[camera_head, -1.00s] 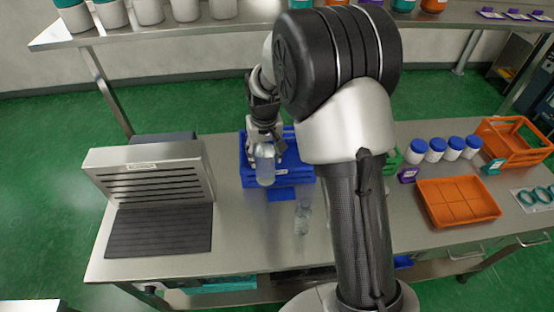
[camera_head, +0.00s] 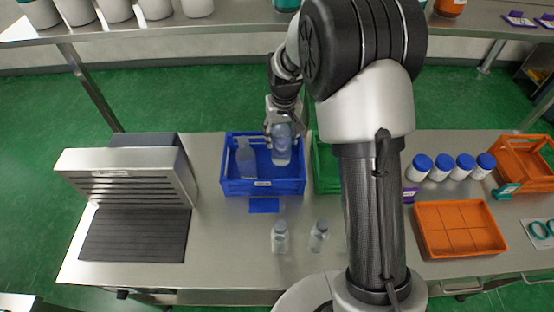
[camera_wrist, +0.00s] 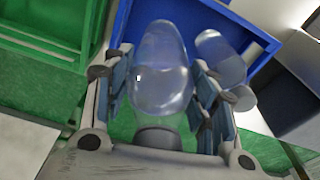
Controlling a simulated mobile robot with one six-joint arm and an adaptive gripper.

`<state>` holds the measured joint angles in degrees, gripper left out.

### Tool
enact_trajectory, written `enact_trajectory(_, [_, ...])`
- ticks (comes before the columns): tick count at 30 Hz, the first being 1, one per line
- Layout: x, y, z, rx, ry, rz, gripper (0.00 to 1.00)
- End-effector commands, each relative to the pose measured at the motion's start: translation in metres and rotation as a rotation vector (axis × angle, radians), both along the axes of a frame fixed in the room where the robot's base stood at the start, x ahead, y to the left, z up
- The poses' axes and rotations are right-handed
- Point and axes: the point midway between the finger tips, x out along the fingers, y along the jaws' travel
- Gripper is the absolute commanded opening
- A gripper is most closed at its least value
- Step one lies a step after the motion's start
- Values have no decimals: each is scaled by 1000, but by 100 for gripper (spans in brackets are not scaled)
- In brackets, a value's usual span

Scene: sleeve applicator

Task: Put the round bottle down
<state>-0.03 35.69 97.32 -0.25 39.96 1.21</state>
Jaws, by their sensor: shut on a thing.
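My gripper (camera_head: 283,124) is shut on a clear round bottle (camera_head: 281,150), held roughly upright over the right half of the blue crate (camera_head: 262,188). Whether the bottle's base touches the crate floor I cannot tell. Another clear bottle (camera_head: 246,160) stands in the left half of the crate. In the wrist view the held bottle (camera_wrist: 160,75) sits between the fingers of my gripper (camera_wrist: 168,98). The other bottle (camera_wrist: 220,62) is just right of them, with the blue crate (camera_wrist: 265,45) around.
Two clear bottles (camera_head: 279,238) (camera_head: 318,236) stand on the steel table in front of the crate. A green crate (camera_head: 325,170) is close on the right, partly behind my arm. A grey slatted machine (camera_head: 125,175) stands left. White jars and orange trays (camera_head: 460,230) are right.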

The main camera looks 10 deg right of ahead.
Motion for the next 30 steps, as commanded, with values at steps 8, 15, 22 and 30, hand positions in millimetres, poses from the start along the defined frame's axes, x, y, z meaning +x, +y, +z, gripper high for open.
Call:
enact_trajectory(8, [-1,1,-49,0,2,0,10])
enact_trajectory(15, [-1,1,-67,0,2,0,10])
enact_trajectory(22, [0,1,-92,0,0,0,10])
enact_trajectory(30, [0,1,-93,0,-1,0,10])
